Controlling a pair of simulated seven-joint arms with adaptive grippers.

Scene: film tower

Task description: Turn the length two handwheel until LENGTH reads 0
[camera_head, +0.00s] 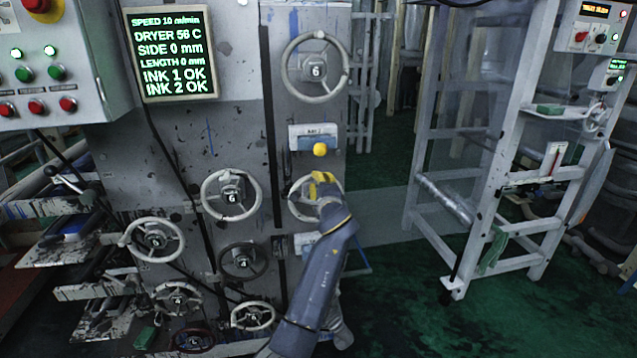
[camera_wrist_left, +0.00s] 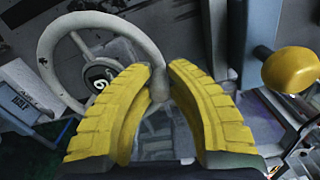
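The display (camera_head: 170,62) shows LENGTH 0 mm and SIDE 0 mm in the head view. My left gripper (camera_head: 322,184) is at a pale handwheel (camera_head: 293,207) on the right part of the machine front, partly hidden by my arm. In the left wrist view this handwheel (camera_wrist_left: 46,47) has a dark hub that seems to read 6. The yellow fingers of my left gripper (camera_wrist_left: 159,75) sit on both sides of a grey handle knob (camera_wrist_left: 159,88) on the rim and look closed on it. No label names this wheel legibly. My right gripper is not in view.
A yellow knob (camera_head: 320,149) sticks out just above the gripper; it is close in the wrist view (camera_wrist_left: 295,69). Another handwheel (camera_head: 286,75) is above, and several more are at lower left. A white frame stand (camera_head: 513,180) stands right, beyond green floor.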

